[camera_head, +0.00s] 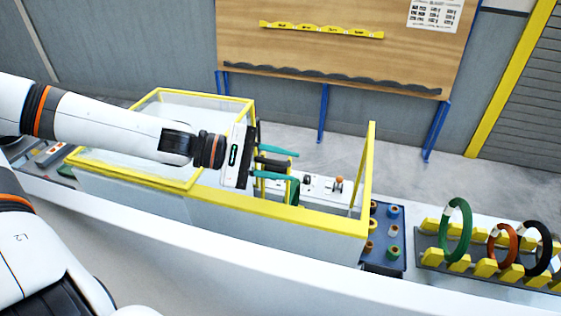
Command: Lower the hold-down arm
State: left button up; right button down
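My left gripper (279,164) reaches in from the left over the yellow-framed wrapping machine (300,213). Its two teal fingers are spread apart, one above the other in the picture. A short black bar (273,163) shows between the fingers; it may be part of the hold-down arm, but I cannot tell whether it touches them. Part of a green ring (295,191) shows just below the fingertips, inside the frame. The rest of the hold-down arm is hidden or too small to make out. My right gripper is not in view.
Clear guard panels with yellow edges (371,165) stand around the machine. To the right are a dark tray with small spools (393,231) and a yellow-pegged rack (428,252) with a green coil (456,230), an orange coil (510,243) and a black coil (545,250).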

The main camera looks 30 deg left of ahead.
pick_arm(q)
grip_shut()
jog(key=shift+w, duration=0.15)
jog(key=w+a+f, duration=0.1)
jog(key=w, duration=0.4)
jog(key=w+a+f+n, duration=0.1)
jog(key=w+a+f, duration=0.1)
jog(key=w, duration=0.4)
jog(key=shift+w+f+g, duration=0.2)
jog(key=shift+f+g, duration=0.05)
jog(key=shift+g, duration=0.05)
dwell(0.5)
